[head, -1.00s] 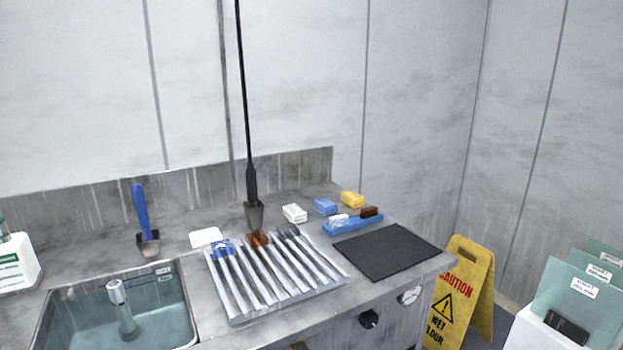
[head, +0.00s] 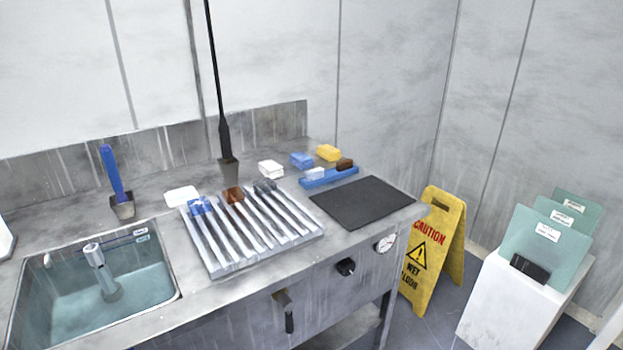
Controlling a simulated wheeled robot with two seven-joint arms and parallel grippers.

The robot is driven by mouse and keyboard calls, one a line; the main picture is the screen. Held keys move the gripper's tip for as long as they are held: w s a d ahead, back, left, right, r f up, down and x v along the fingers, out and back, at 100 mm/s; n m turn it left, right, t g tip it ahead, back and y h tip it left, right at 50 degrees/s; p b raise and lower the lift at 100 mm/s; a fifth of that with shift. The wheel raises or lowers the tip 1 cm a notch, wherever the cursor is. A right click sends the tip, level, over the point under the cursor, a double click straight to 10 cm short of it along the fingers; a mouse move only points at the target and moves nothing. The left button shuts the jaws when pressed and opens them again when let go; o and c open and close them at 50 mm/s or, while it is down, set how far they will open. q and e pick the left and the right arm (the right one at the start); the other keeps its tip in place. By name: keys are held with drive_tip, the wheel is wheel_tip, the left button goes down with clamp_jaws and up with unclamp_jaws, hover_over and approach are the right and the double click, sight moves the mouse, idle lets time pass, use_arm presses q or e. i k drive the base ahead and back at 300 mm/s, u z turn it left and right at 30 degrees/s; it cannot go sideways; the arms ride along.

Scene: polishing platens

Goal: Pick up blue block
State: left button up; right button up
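A small blue block (head: 302,160) lies on the grey counter toward the back, right of the middle. A white block (head: 271,169) is to its left and a yellow block (head: 328,152) to its right. Just in front of it is a long blue holder (head: 322,181) bearing a small white piece (head: 315,173) and a brown piece (head: 345,164). Nothing touches the blue block from above. Neither of my grippers shows in the head view.
A ridged metal rack (head: 222,264) with several coloured-ended bars stands in front. A dark mat (head: 362,202) lies to the right. A sink (head: 60,310) is at the left. A tall black-handled tool (head: 224,140) stands behind the rack. A yellow caution sign (head: 440,235) is beside the counter.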

sight(318, 173)
drive_tip(key=z, duration=2.05)
drive_tip(key=i, duration=2.25)
drive_tip(key=u, duration=3.85)
